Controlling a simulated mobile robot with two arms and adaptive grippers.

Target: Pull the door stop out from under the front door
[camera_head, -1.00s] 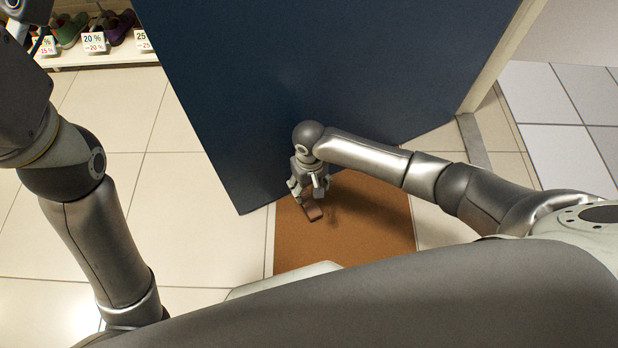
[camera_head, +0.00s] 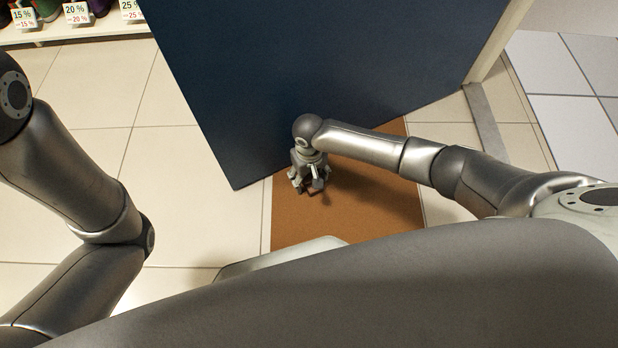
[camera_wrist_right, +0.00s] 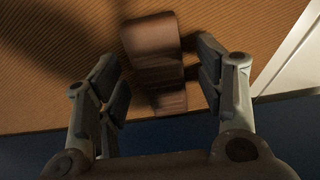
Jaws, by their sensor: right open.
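The blue front door (camera_head: 270,80) stands over the edge of a brown mat (camera_head: 375,205). In the right wrist view the brown door stop (camera_wrist_right: 155,55) lies on the ribbed mat, its narrower end towards the door's blue face. My right gripper (camera_head: 311,186) is low over the mat, close to the door's lower edge. Its fingers (camera_wrist_right: 158,75) are open, one on each side of the door stop; I cannot tell whether they touch it. In the head view the gripper hides most or all of the door stop. My left arm shows at the left, but its gripper is out of view.
A shelf (camera_head: 75,32) with shoes and price cards stands at the top left. Beige floor tiles (camera_head: 160,180) are clear left of the door. A metal threshold strip (camera_head: 486,120) and door frame lie to the right, with paler tiles beyond.

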